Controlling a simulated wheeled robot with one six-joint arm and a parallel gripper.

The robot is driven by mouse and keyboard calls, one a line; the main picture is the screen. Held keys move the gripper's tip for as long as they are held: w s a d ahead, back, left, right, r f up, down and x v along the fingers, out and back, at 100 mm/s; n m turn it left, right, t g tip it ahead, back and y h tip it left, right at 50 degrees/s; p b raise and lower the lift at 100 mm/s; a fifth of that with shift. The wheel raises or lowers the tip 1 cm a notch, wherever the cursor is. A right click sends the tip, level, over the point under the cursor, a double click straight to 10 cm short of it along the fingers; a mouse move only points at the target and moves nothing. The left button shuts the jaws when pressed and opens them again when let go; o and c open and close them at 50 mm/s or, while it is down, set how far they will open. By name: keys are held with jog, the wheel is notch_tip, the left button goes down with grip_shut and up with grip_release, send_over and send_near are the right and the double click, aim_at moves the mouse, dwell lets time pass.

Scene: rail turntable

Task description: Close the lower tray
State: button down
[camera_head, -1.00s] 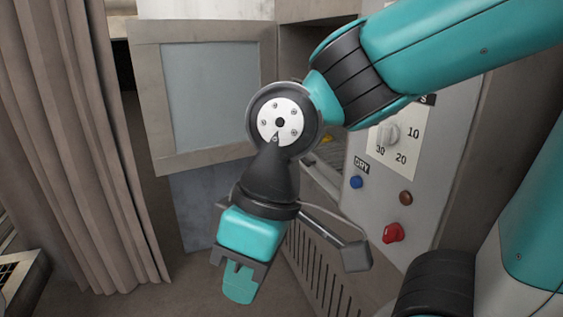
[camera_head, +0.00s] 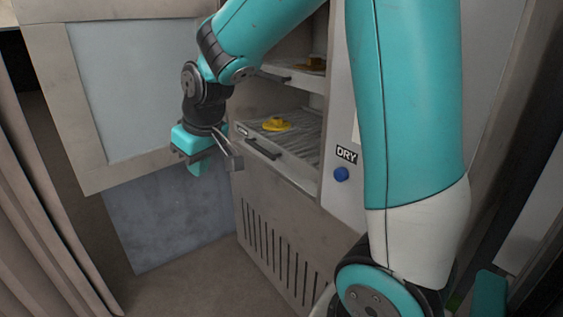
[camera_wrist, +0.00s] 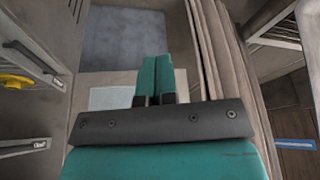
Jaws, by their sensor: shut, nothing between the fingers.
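The lower tray (camera_head: 302,168) sticks out of the cabinet's opening in the head view, with a dark bar handle (camera_head: 263,148) on its front edge. A yellow part (camera_head: 277,125) lies on it. In the wrist view, a handled tray front that appears to be the lower tray (camera_wrist: 50,74) is at the left, with the yellow part (camera_wrist: 14,81) beside it. My gripper (camera_head: 196,169) is shut and empty, pointing down, left of the tray's front edge and apart from it. Its closed teal fingers (camera_wrist: 155,76) show in the wrist view.
An upper tray (camera_head: 286,78) with another yellow part (camera_head: 311,65) sits above. The open cabinet door (camera_head: 118,172) stands left of my gripper, close behind it. A curtain (camera_head: 30,200) hangs farther left. The control panel with a blue button (camera_head: 341,174) is on the right.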

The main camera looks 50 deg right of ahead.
jog(key=w+d+f+m+h+b, duration=0.1)
jog(key=w+d+f+m+h, duration=0.2)
jog(key=d, duration=0.6)
jog(key=w+d+f+h, duration=0.1)
jog(key=w+d+f, duration=0.25)
jog(key=d, duration=0.55)
jog(key=m+h+b, duration=0.1)
jog(key=m+h, duration=0.2)
send_near(285, 162)
jog(key=shift+g, duration=0.4)
jog(key=x, duration=0.5)
jog(key=shift+w, duration=0.25)
